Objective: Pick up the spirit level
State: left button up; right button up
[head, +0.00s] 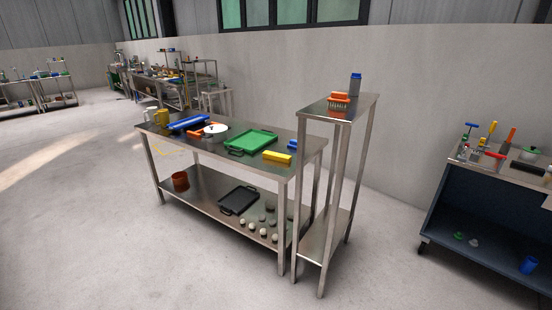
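I cannot tell for certain which thing is the spirit level. A longer blue bar (189,123) lies at the left of the same tabletop, by an orange item (200,131). Both are small and show no clear markings. Neither of my grippers is in view.
A green tray (251,141) and a white round lid or pan (215,131) share the tabletop. A tall narrow steel stand (340,104) adjoins its right end. A dark tool cart (480,205) stands at the right. The floor in front is clear.

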aim_at(282, 158)
jog(key=i+j+z, duration=0.15)
jog(key=z, duration=0.55)
jog(key=i+j+z, duration=0.15)
jog(key=j, duration=0.2)
jog(key=i+j+z, duration=0.15)
jog(key=j, duration=0.25)
jog(key=i+j+z, duration=0.15)
jog(key=j, duration=0.3)
jog(key=i+j+z, duration=0.15)
jog(key=j, duration=0.25)
jog(key=i+j+z, duration=0.15)
jog(key=j, duration=0.3)
jog(key=i+j+z, duration=0.15)
jog(key=j, duration=0.35)
